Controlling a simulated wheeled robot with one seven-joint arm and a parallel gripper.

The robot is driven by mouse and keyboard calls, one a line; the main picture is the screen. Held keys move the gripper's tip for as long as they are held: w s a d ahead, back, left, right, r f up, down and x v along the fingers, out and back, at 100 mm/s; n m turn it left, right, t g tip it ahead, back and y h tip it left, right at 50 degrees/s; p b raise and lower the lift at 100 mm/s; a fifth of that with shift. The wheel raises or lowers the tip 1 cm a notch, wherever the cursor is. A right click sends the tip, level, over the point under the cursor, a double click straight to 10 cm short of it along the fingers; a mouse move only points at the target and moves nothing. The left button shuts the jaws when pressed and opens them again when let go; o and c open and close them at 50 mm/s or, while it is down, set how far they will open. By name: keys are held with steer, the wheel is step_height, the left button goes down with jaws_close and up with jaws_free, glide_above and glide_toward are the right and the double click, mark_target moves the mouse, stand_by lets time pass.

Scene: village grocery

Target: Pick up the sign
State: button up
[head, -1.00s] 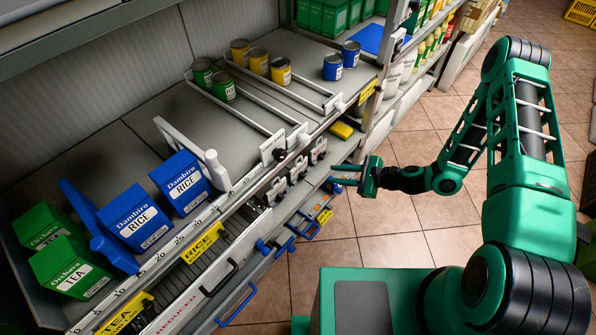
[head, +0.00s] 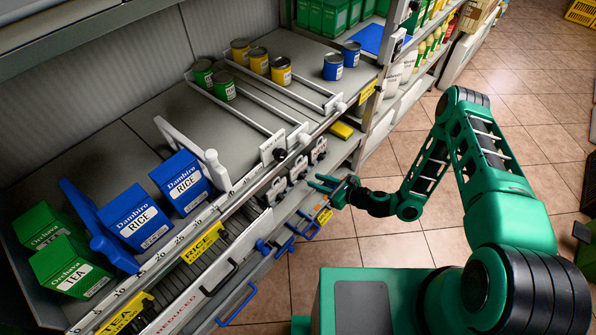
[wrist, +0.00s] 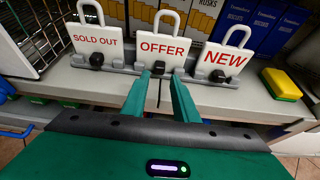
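Three white signs with loop handles stand in a row on a grey rack in the wrist view: SOLD OUT (wrist: 97,42) at left, OFFER (wrist: 162,47) in the middle and NEW (wrist: 222,60) at right. The same row shows small on the lower shelf in the head view, with its middle sign (head: 298,168) in front of my gripper.
A yellow and green sponge (wrist: 281,84) lies right of the signs. Boxes (wrist: 262,27) stand close behind them. A wire basket (wrist: 32,35) is at left. Blue handles (head: 290,233) stick out below the shelf near my gripper.

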mark_target(305, 176)
steer(key=shift+x, duration=2.6)
steer(key=shift+w+r, duration=0.1)
jaws_close()
